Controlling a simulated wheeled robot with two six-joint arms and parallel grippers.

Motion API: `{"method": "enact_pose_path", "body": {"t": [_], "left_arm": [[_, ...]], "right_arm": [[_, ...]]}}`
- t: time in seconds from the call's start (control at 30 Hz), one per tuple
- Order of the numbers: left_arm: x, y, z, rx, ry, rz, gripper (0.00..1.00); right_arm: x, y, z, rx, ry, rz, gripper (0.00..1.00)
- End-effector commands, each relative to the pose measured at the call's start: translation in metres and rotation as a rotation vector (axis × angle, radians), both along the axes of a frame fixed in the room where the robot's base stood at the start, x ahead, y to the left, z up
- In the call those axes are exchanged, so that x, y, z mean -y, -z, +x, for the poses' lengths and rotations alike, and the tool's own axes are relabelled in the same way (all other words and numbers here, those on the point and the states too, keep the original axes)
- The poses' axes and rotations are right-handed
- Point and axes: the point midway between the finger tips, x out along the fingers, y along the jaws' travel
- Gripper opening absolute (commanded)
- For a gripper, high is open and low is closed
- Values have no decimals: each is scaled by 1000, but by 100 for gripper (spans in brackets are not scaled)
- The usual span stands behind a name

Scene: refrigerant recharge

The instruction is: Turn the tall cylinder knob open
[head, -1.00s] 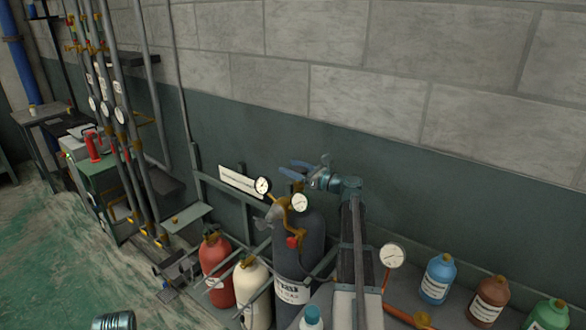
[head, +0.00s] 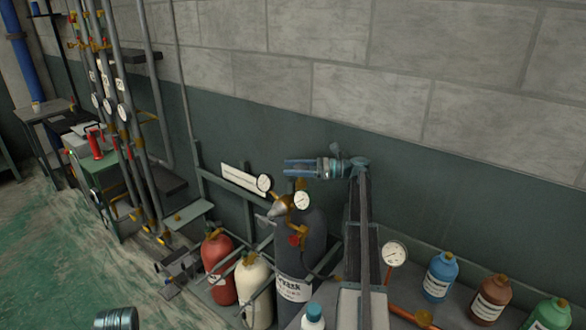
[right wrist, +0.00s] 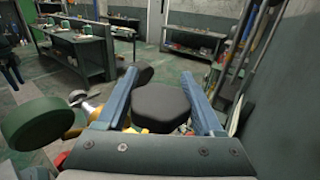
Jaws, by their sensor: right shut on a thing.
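The tall dark grey cylinder (head: 294,255) stands upright against the wall in the head view, with brass fittings, gauges and a red part at its top. My right gripper (head: 287,168) is above its top, its blue fingers pointing left. In the right wrist view a dark, rounded knob (right wrist: 161,105) sits between the two fingers of the right gripper (right wrist: 161,78), which is shut on it. In the head view the knob is hard to make out among the fingers. The left gripper's fingers are not in view.
A red cylinder (head: 219,268) and a cream cylinder (head: 253,280) stand left of the tall one in a metal frame. A gauge (head: 395,254) and several bottles, including a blue one (head: 440,278), are on the right. A green round thing (right wrist: 38,123) is close in the wrist view.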

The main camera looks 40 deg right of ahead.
Motion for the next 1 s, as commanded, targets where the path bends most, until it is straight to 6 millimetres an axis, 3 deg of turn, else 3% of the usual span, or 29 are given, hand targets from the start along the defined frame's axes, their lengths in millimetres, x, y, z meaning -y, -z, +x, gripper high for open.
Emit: {"method": "enact_pose_path", "body": {"t": [0.47,0.5,0.63,0.67,1.0], "left_arm": [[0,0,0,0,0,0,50],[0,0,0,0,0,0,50],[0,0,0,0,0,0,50],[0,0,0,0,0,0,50],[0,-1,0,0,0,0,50]], "right_arm": [[0,0,0,0,-14,0,13],[0,0,0,0,-14,0,70],[0,0,0,0,-14,0,94],[0,0,0,0,-14,0,99],[0,-1,0,0,-14,0,99]]}}
